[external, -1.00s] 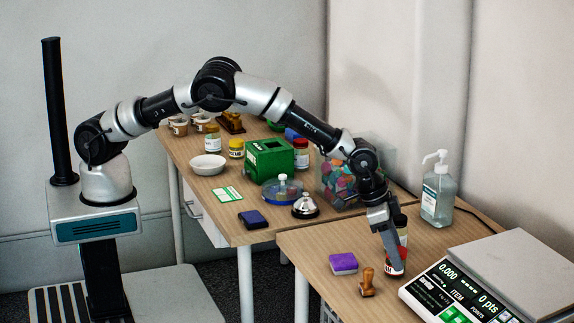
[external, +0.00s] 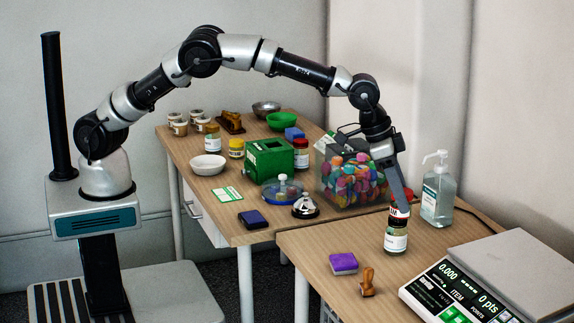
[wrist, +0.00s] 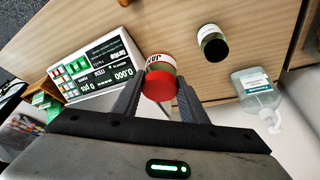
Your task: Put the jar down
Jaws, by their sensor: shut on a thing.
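A small jar (wrist: 160,82) with a red lid and a white label is between my gripper's two fingers in the wrist view. My gripper (wrist: 160,100) is shut on it near the lid. In the external view my gripper (external: 403,197) points down, and the held jar (external: 399,214) shows just below the fingertips. Another jar (external: 396,242) with a dark lid and pale label stands upright on the near table and hides the held jar's lower end. I cannot tell whether the held jar touches the table. The dark-lidded jar also shows in the wrist view (wrist: 213,44).
A scale (external: 510,270) stands at the right and a sanitizer bottle (external: 438,195) at the back. A purple sponge-like block (external: 343,263) and a wooden stamp (external: 367,283) lie in front. A clear box of colourful pieces (external: 350,180) stands behind left. Bare wood shows at the near table's left (external: 305,245).

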